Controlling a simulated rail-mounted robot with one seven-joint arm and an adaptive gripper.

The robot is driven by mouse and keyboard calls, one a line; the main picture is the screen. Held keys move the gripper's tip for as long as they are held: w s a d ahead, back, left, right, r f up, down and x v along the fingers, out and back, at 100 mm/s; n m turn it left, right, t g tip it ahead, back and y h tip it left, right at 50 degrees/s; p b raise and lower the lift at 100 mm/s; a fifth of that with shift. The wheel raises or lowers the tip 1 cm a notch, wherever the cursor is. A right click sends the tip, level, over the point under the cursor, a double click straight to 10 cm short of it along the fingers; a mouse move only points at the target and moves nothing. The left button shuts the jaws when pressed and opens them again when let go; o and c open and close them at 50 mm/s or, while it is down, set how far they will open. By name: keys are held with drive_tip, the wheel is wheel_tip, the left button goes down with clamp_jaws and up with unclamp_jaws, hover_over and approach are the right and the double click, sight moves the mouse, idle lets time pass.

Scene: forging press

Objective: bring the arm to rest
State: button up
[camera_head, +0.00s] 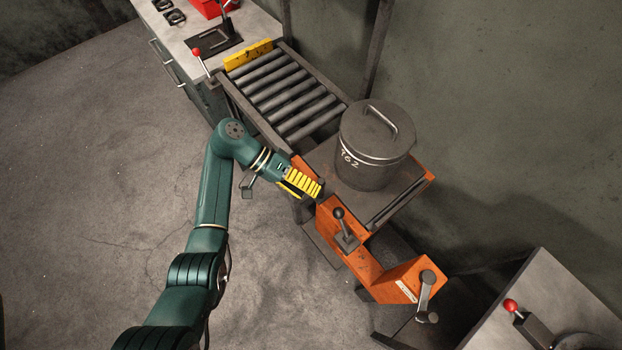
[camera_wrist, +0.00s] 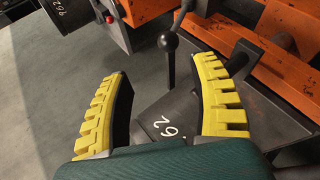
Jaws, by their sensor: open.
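My gripper (camera_head: 312,187) is at the end of my green arm, by the left side of the orange-framed stand (camera_head: 336,248) in the head view. Its yellow ridged fingers stand well apart in the wrist view (camera_wrist: 160,72), open with nothing held between them. A black ball-topped lever (camera_head: 338,214) stands on the stand just right of and below the gripper. The lever also shows beyond the fingertips in the wrist view (camera_wrist: 167,42). No contact between gripper and stand can be made out.
A lidded grey drum (camera_head: 372,160) sits on the stand's platform. A roller conveyor (camera_head: 285,95) joins it to a bench (camera_head: 178,32) with a red-knobbed lever (camera_head: 197,54). A crank (camera_head: 427,288) is at lower right. Open floor (camera_head: 110,180) lies left of my arm.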

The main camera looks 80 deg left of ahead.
idle(0.3)
drive_tip(key=w+d+r+m+g+h, duration=0.1)
drive_tip(key=w+d+r+m+g, duration=0.1)
drive_tip(key=w+d+m, duration=0.55)
drive_tip(key=w+d+r+m+g, duration=0.2)
drive_tip(key=w+d+g, duration=0.1)
drive_tip(key=w+d, duration=0.9)
drive_tip(key=w+d+r+m+t+y, duration=0.15)
drive_tip(key=w+d+r+t, duration=0.25)
drive_tip(key=d+r, duration=0.55)
drive_tip(key=w+d+r+m+t+y, duration=0.1)
drive_tip(key=w+d+r+m+t, duration=0.2)
drive_tip(key=d+r, duration=0.65)
drive_tip(key=s+r+n+t+y+p, duration=0.1)
drive_tip(key=s+r+t+p, duration=0.45)
drive_tip(key=r, duration=0.85)
drive_tip(key=r+n+t+y+p, duration=0.1)
drive_tip(key=r+t+y+p, duration=0.1)
drive_tip(key=r+p, duration=0.9)
drive_tip(key=s+r+n+t+y+p, duration=0.15)
drive_tip(key=r+t+p, duration=0.25)
drive_tip(key=r, duration=1.3)
wheel_tip(320, 180, down, 34)
drive_tip(key=b, duration=3.5)
drive_tip(key=shift+s+a+f, duration=0.25)
drive_tip(key=shift+s+a, duration=0.05)
